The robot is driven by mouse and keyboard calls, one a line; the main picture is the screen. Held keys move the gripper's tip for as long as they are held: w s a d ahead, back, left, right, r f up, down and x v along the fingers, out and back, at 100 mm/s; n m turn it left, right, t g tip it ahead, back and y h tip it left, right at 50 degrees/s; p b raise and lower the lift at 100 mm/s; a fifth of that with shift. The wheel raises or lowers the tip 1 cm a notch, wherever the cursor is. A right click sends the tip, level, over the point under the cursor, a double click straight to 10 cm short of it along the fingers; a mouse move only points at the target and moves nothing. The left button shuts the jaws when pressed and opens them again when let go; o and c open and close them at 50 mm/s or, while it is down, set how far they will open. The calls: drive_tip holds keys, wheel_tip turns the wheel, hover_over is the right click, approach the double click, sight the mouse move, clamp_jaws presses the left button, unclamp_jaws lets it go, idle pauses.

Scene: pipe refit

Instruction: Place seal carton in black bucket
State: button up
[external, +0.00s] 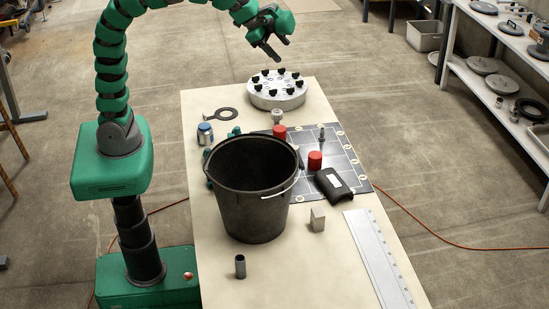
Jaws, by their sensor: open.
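The black bucket (253,210) stands upright on the bench, left of its middle, with its wire handle down at the right side. Its open top faces up, and the bottom inside is too dark to make out. My gripper (283,50) is open and empty, in the air above the far end of the bench. It is well away from both the box and the bucket.
A round flange with black knobs (277,92) sits below my gripper. A black pouch (340,185), red caps (315,160) and a dark grid mat (345,155) lie right of the bucket. A metal ruler (378,260) lies at right.

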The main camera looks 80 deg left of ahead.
drive_tip(key=s+a+r+n+t+b, duration=0.3)
drive_tip(key=s+a+r+n+t, duration=0.1)
drive_tip(key=a+r, duration=0.4)
drive_tip(key=s+a+r+n+t+b, duration=0.3)
drive_tip(key=s+a+r, duration=0.3)
drive_tip(key=a+r, duration=0.2)
drive_tip(key=shift+a+r+n+t, duration=0.25)
drive_tip(key=shift+a+n+t, duration=0.25)
drive_tip(key=shift+a, duration=0.1)
drive_tip(key=shift+o, duration=0.3)
drive_tip(key=shift+s, duration=0.1)
